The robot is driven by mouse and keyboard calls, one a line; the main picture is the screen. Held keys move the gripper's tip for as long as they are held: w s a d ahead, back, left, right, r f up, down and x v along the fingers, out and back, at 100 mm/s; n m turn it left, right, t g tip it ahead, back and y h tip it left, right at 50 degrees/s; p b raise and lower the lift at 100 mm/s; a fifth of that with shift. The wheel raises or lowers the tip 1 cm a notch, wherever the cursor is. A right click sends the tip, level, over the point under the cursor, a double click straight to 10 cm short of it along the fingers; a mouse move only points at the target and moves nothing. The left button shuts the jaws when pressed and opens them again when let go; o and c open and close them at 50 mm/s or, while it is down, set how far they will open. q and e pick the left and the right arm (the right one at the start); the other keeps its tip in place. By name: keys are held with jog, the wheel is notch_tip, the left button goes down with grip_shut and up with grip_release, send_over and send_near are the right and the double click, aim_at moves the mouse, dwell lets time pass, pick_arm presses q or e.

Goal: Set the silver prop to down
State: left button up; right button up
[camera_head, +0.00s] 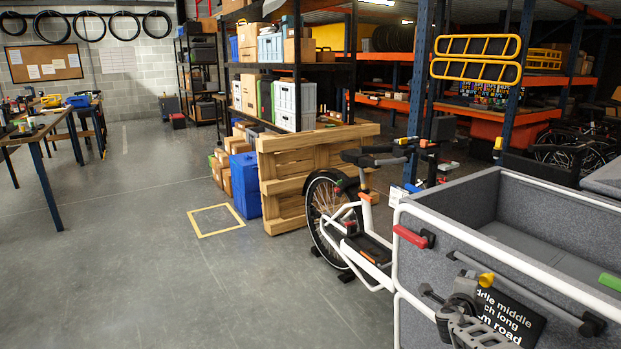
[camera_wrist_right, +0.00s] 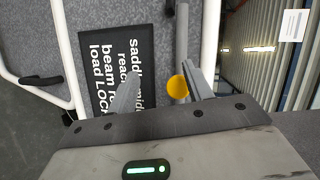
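A grey metal bar (camera_head: 530,290), which looks like the silver prop, slants along the outer side of the grey cargo box, with dark fittings at its ends. A yellow knob (camera_head: 486,280) sits by the bar. My right gripper (camera_head: 466,288) is at the box side beside the knob. In the right wrist view, the fingers of my right gripper (camera_wrist_right: 160,88) are apart. The yellow knob (camera_wrist_right: 177,87) shows between them, nearer the right finger, with a grey bar (camera_wrist_right: 181,40) behind it. I cannot tell if a finger touches it. My left gripper is not in view.
The cargo box (camera_head: 545,205) has a white tube frame, a red handle (camera_head: 410,237) and a green piece (camera_head: 610,281). A black sign (camera_head: 508,318) with white text is on its side. A wooden pallet (camera_head: 315,175) stands behind the bike.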

jog(key=s+a+f+m+g+y, duration=0.2)
jog(key=s+a+f+m, duration=0.6)
jog(key=a+f+m, duration=0.3)
jog(key=s+a+f+m+g+y, duration=0.25)
jog(key=s+a+m, duration=0.45)
jog(key=s+m, duration=0.55)
jog(key=s+a+r+m+g+y, duration=0.25)
jog(key=s+r+m, duration=0.35)
jog(key=s+m, duration=0.55)
jog(key=s+a+r+m+g+y, duration=0.1)
jog(key=s+r+m+y, duration=0.2)
jog(key=s+r+m, duration=0.55)
jog(key=w+a+f+m+t+y, duration=0.1)
jog(key=a+f+t, duration=0.4)
jog(key=f, duration=0.6)
jog(key=shift+w+f+t+y, duration=0.25)
jog(key=shift+w+t+y, duration=0.15)
jog(key=shift+t+y, duration=0.25)
